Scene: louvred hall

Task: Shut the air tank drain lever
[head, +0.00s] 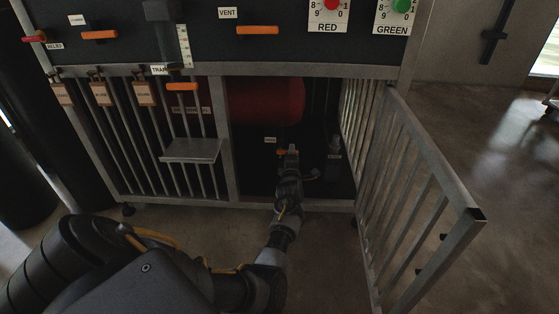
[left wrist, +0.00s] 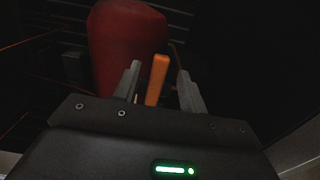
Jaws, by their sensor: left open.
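The red air tank (head: 268,100) lies inside the lower bay of the cabinet, behind the opened barred gate. It also shows in the left wrist view (left wrist: 118,35). The drain lever is an orange handle (left wrist: 158,78), which stands between the two fingers of my left gripper (left wrist: 158,88) in the left wrist view. In the head view only a small orange bit of the lever (head: 281,152) shows beside my left gripper (head: 291,149), below the tank. The fingers are open around the handle, with a gap visible on both sides. My right gripper is out of view.
The barred gate (head: 425,170) stands swung open to the right of the bay. A grey shelf (head: 190,150) juts from the bars at left, under an orange lever (head: 182,87). Another orange lever (head: 257,30) is marked VENT. Bare floor lies in front.

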